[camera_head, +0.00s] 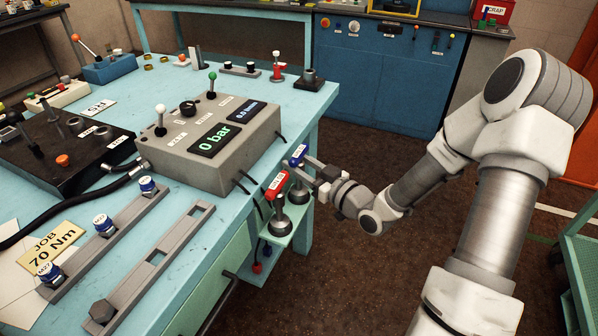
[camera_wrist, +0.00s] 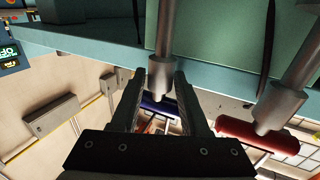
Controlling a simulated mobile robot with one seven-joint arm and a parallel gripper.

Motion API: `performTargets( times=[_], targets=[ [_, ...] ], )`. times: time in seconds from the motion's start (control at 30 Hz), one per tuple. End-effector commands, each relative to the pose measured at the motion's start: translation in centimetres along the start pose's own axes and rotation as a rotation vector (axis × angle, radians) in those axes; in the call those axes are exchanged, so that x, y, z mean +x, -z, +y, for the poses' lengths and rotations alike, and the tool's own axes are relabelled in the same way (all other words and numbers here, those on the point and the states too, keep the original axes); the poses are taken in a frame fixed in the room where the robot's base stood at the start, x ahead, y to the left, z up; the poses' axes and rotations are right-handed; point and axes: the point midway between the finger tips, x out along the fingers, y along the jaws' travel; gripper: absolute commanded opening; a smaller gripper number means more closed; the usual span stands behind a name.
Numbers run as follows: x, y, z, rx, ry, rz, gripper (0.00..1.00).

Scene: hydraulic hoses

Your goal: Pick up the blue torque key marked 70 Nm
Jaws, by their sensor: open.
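The blue torque key (camera_head: 298,155) stands upright on a small side shelf (camera_head: 300,222) at the bench's right edge; its marking is too small to read. In the wrist view, which looks upside down, its blue handle (camera_wrist: 158,106) and grey shaft (camera_wrist: 163,45) show between my two fingers. My gripper (camera_head: 316,172) is open beside the key, coming from the right; it also shows in the wrist view (camera_wrist: 160,88). I cannot tell whether a finger touches the key.
A red key (camera_head: 277,184) stands close beside the blue one, outside my fingers; it also shows in the wrist view (camera_wrist: 255,134). A grey pump box (camera_head: 210,145) reading 0 bar sits on the bench. A card (camera_head: 52,250) reads JOB 70 Nm. Open floor lies to the right.

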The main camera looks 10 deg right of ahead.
Motion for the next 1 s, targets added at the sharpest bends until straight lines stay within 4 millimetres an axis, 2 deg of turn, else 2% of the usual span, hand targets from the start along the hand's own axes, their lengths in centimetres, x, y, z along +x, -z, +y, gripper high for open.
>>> performTargets(
  times=[0.2, 0.4, 0.47, 1.0],
  targets=[
    [0.05, 0.02, 0.01, 0.0, 0.0, 0.0, 0.43],
    [0.03, 0.02, 0.01, 0.0, 0.0, 0.0, 0.07],
    [0.03, 0.02, 0.01, 0.0, 0.0, 0.0, 0.0],
    [0.04, 0.32, 0.02, -0.002, 0.0, 0.002, 0.0]
  ],
)
